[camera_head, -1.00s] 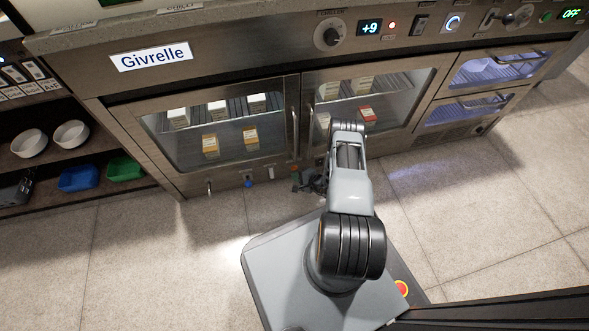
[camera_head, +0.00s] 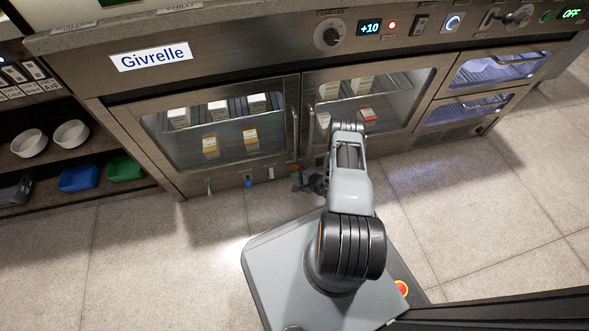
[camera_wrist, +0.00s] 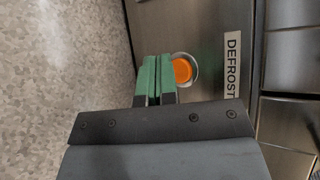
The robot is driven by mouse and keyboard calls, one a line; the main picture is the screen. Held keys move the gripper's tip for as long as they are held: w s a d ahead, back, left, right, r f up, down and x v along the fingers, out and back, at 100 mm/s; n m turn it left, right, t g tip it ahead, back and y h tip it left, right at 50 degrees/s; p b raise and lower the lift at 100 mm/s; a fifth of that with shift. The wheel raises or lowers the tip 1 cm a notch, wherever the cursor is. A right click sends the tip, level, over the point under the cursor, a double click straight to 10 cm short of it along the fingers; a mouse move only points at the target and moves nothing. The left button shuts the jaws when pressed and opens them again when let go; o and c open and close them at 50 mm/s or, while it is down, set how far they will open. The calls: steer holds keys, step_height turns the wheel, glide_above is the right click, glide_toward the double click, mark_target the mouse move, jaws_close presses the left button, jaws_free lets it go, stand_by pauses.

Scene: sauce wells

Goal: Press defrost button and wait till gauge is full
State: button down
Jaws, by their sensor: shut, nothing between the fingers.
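The orange defrost button (camera_wrist: 182,71) sits in a round metal ring, left of the DEFROST label (camera_wrist: 232,65) in the wrist view. It also shows small and low on the cabinet front in the head view (camera_head: 295,168). My gripper (camera_wrist: 158,59) is shut and empty, its green fingers side by side just left of the button, overlapping the ring's left side. I cannot tell whether they touch it. In the head view my gripper (camera_head: 309,183) is low beside the cabinet, partly hidden by my arm. I cannot make out a gauge.
The steel Givrelle cabinet (camera_head: 283,95) has glass doors with boxes inside. A blue knob (camera_head: 248,183) and other small fittings line its lower edge. Shelves with bowls (camera_head: 72,133) stand at left. The tiled floor (camera_head: 150,260) is clear.

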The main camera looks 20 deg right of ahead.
steer(key=shift+w+d, duration=0.15)
steer(key=shift+w, duration=0.75)
stand_by(1.0)
steer(key=shift+s, duration=0.2)
steer(key=shift+s+p, duration=0.35)
steer(key=shift+s, duration=0.35)
steer(key=shift+a, duration=0.2)
